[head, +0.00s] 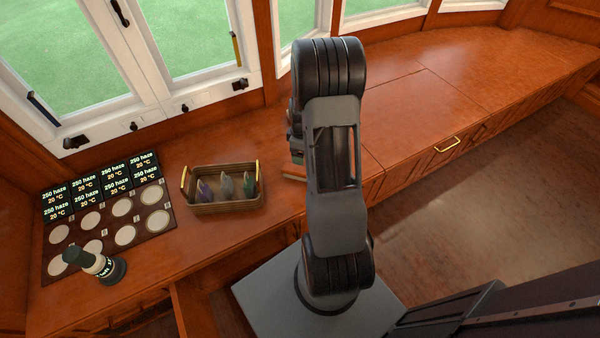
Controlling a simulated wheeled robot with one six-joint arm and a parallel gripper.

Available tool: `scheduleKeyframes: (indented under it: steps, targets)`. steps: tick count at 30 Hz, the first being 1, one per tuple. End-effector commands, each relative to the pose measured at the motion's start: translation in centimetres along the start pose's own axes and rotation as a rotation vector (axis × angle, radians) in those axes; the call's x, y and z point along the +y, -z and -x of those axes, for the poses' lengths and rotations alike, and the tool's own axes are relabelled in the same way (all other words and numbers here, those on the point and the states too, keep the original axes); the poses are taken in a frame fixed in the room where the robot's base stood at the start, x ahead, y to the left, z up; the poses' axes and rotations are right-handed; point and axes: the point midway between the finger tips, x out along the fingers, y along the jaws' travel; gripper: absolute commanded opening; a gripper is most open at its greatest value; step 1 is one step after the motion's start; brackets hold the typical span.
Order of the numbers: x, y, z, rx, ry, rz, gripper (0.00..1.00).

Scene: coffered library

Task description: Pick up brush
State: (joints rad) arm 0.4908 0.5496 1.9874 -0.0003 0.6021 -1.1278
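I cannot make out a clear brush. A thin, light wooden piece (294,178) lies on the counter just left of my arm; it is mostly hidden, so I cannot tell whether it is the brush. My arm stands upright in the middle of the view. Only a small dark and teal part, seemingly of my gripper (296,148), shows at the arm's left edge, above the counter and near the wooden piece. The fingers are hidden behind the arm, so neither their opening nor anything held shows.
A wooden basket (228,208) with several crystal-like pieces stands left of my arm. Further left are a dark board (155,222) with pale discs and labels, and a dark green and white cylinder (95,264). Windows line the back. The right counter (480,75) is clear.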

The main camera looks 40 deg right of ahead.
Motion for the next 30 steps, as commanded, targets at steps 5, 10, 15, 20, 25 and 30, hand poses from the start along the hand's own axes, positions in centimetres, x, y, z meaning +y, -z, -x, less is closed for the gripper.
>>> scheduleKeyframes:
  steps: [5, 10, 15, 20, 25, 30]
  targets:
    - [-0.3, 0.2, -3.4, -0.002, 0.005, 0.021, 0.78]
    - [-0.2, 0.1, -6.1, -0.002, 0.004, 0.017, 0.78]
    - [-0.1, 0.1, -7.7, -0.001, 0.003, 0.014, 0.78]
    - [-0.1, 0.0, -8.3, -0.001, 0.003, 0.012, 0.78]
    - [0.0, -0.1, -10.6, -0.002, 0.005, 0.012, 0.78]
    - [0.1, -0.1, -12.5, -0.001, 0.003, 0.011, 0.78]
